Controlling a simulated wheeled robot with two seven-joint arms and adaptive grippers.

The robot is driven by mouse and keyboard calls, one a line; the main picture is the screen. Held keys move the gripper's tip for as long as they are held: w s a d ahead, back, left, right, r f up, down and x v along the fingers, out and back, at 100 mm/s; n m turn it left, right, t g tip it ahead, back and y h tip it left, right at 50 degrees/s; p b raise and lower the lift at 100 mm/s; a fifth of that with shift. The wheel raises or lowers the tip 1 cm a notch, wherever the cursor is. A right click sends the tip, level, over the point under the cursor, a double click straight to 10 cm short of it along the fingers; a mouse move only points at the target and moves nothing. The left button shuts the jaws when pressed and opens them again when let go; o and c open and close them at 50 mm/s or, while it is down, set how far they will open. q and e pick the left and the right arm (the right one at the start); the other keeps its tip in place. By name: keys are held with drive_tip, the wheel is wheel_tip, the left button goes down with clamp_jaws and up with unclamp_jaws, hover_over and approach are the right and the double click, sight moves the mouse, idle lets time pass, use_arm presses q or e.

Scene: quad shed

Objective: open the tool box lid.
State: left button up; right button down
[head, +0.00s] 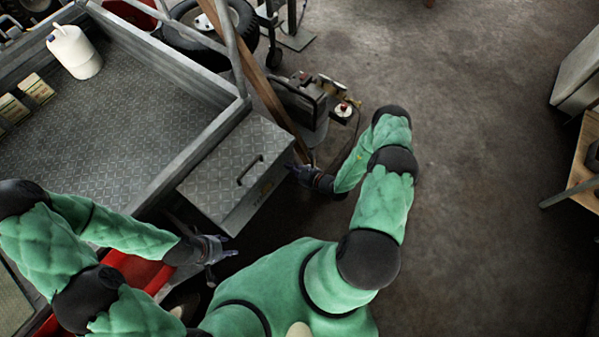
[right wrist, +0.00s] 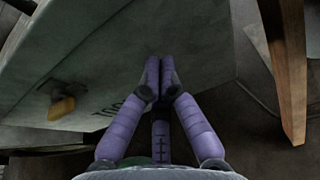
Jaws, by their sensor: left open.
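The tool box (head: 258,203) has a grey diamond-plate lid (head: 222,168) with a dark bar handle (head: 250,171). The lid looks shut. In the right wrist view the box's grey front face (right wrist: 90,75) shows part of some lettering and a latch with a yellow piece (right wrist: 62,108), left of the fingers. My right gripper (head: 297,171) is at the box's right end; in the right wrist view its purple fingers (right wrist: 152,78) are together with nothing seen between them. Whether they touch the box is unclear. My left gripper (head: 226,248) is open and empty, below the box's near-left corner.
The box stands beside a metal trailer bed (head: 95,130) holding a white jug (head: 75,52). A wooden plank (head: 262,88) and a dark machine (head: 302,97) are just beyond the box. A red object (head: 135,271) lies under my left arm.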

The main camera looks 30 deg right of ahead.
drive_tip(key=shift+w+a+r, duration=0.1)
drive_tip(key=shift+w+r, duration=0.2)
drive_tip(key=shift+r, duration=0.3)
drive_tip(key=shift+w+a+r, duration=0.1)
drive_tip(key=shift+w+r, duration=0.15)
drive_tip(key=shift+r, duration=0.95)
